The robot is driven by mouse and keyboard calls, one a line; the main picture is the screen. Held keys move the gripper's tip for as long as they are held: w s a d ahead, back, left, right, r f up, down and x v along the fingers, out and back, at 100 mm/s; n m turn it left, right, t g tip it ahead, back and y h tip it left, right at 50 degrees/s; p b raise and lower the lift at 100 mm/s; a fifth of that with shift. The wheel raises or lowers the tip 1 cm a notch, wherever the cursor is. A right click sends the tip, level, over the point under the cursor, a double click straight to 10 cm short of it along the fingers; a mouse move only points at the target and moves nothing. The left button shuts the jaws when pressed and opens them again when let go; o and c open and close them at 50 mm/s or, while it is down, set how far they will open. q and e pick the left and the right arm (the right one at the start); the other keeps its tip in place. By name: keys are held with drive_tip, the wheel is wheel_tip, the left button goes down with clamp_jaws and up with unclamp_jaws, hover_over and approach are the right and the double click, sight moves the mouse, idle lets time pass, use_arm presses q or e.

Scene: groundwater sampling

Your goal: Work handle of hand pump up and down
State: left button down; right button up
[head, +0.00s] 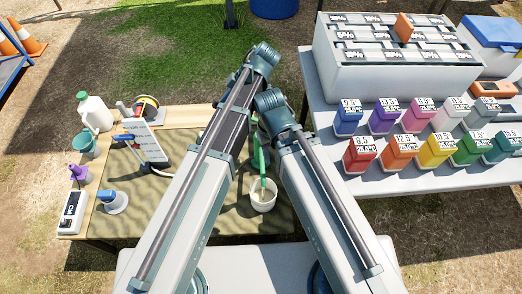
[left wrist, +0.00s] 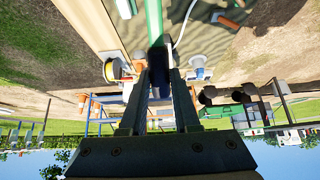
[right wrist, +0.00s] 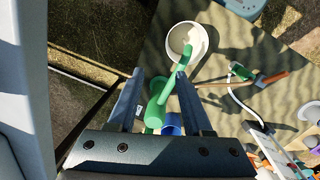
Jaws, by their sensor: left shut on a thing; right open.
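The green hand pump (head: 258,155) stands at the table's right side, largely hidden behind my arms in the head view. In the right wrist view its green body (right wrist: 155,112) and curved spout show, with the spout over a white bucket (right wrist: 202,38). My left gripper (left wrist: 160,72) is shut on a dark part, apparently the pump handle (left wrist: 158,58), with a green pipe beyond it. My right gripper (right wrist: 158,74) is open. The pump body appears between its fingers in that view; I cannot tell whether they touch it.
The mat-covered table (head: 190,200) carries a white jug (head: 95,112), a cable reel (head: 146,106), a white board (head: 147,143) and a meter (head: 72,212). The right table (head: 390,182) holds rows of coloured boxes and a grey rack (head: 350,75).

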use_arm(q)
drive_tip(key=shift+w+d+r+y, duration=0.15)
drive_tip(key=shift+w+d+r, duration=0.05)
drive_tip(key=shift+d, duration=0.25)
drive_tip(key=shift+w+d+r+y, duration=0.15)
drive_tip(key=shift+d, duration=0.3)
use_arm(e)
drive_tip(key=shift+w+a, duration=0.25)
drive_tip(key=shift+a, duration=0.4)
use_arm(q)
drive_tip(key=a+f+h+b, duration=0.4)
drive_tip(key=f+h, duration=0.3)
drive_tip(key=f, duration=0.2)
drive_tip(key=shift+s+a, duration=0.2)
drive_tip(key=shift+a, duration=0.35)
use_arm(e)
drive_tip(key=f, duration=0.4)
drive_tip(key=shift+s+d+f, duration=0.1)
drive_tip(key=shift+s+d, duration=0.2)
use_arm(q)
drive_tip(key=c, duration=0.6)
unclamp_jaws()
drive_tip(key=shift+s+a+f, duration=0.1)
drive_tip(key=shift+o, duration=0.2)
use_arm(e)
drive_tip(key=shift+a, duration=0.1)
